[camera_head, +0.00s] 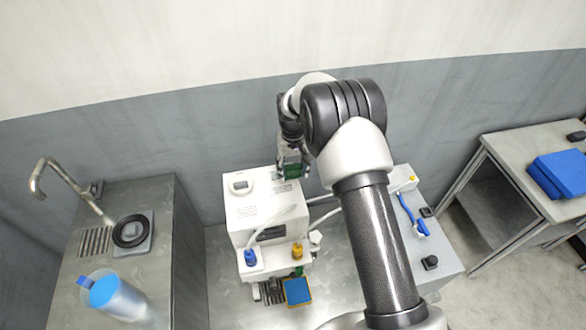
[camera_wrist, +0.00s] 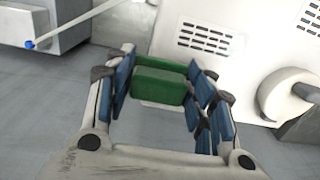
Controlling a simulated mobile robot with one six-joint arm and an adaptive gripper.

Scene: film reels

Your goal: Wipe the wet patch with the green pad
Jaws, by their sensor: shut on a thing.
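My gripper (camera_head: 290,160) is above the back of a white machine near the grey wall. In the wrist view my gripper (camera_wrist: 162,78) is shut on the green pad (camera_wrist: 160,88), a green block with blue-padded fingers on both sides. The green pad also shows in the head view (camera_head: 292,171) as a small green patch, partly hidden by the fingers. I cannot make out a wet patch in either view.
The white machine (camera_head: 265,205) stands on a metal bench (camera_head: 222,290). A blue-topped pad with an orange edge (camera_head: 298,291) lies in front of it. A sink counter (camera_head: 150,205) with a blue-lidded jug (camera_head: 112,294) is left. A side table (camera_head: 530,155) with blue cloth (camera_head: 560,172) is right.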

